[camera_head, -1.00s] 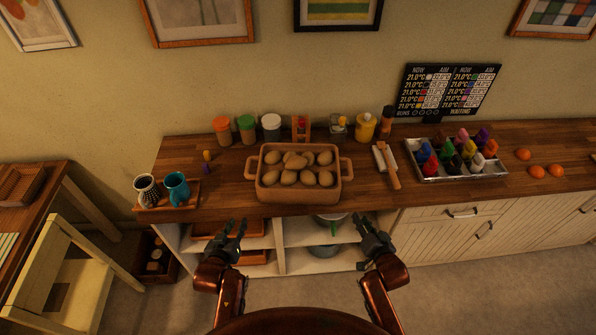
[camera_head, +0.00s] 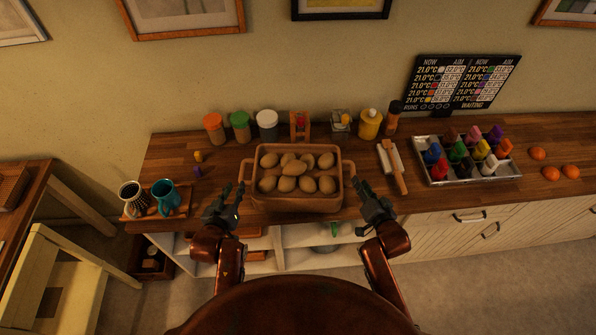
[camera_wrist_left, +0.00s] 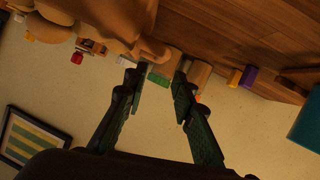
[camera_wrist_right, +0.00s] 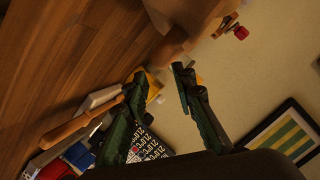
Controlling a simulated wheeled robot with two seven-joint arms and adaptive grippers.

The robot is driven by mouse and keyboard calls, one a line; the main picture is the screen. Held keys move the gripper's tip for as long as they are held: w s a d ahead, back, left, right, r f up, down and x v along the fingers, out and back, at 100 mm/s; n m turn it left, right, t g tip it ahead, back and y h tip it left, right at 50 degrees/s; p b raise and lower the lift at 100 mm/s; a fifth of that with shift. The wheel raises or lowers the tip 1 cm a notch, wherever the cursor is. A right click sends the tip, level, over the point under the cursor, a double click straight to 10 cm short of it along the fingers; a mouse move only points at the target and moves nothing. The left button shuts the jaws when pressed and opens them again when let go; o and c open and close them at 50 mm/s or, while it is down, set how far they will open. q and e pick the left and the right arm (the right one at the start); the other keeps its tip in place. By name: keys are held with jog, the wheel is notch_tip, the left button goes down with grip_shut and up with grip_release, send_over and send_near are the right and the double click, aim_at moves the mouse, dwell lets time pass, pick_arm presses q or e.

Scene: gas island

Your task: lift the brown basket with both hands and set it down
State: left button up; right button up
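The brown basket (camera_head: 300,204), full of brown egg-like or potato-like things (camera_head: 292,168), stands on the wooden counter, with a handle at each side. My left gripper (camera_head: 231,190) is open at its left side, by the left handle. My right gripper (camera_head: 364,186) is open at its right side, close to the right handle (camera_head: 350,168). In the left wrist view the basket (camera_wrist_left: 100,22) lies just beyond the parted fingers (camera_wrist_left: 160,70). In the right wrist view its handle (camera_wrist_right: 168,48) is just beyond the parted fingertips (camera_wrist_right: 158,74). I see no grip on either handle.
A tray with two mugs (camera_head: 163,197) stands left of the basket. Jars (camera_head: 240,127) line the wall behind. A rolling pin (camera_head: 393,168) and a tray of coloured bottles (camera_head: 470,178) are to the right. Bare counter lies on both sides of the basket.

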aim_at(243, 171)
pick_arm(q)
jog(key=shift+s+a, duration=0.15)
pick_arm(e)
jog(key=shift+a, duration=0.15)
jog(key=shift+w, duration=0.1)
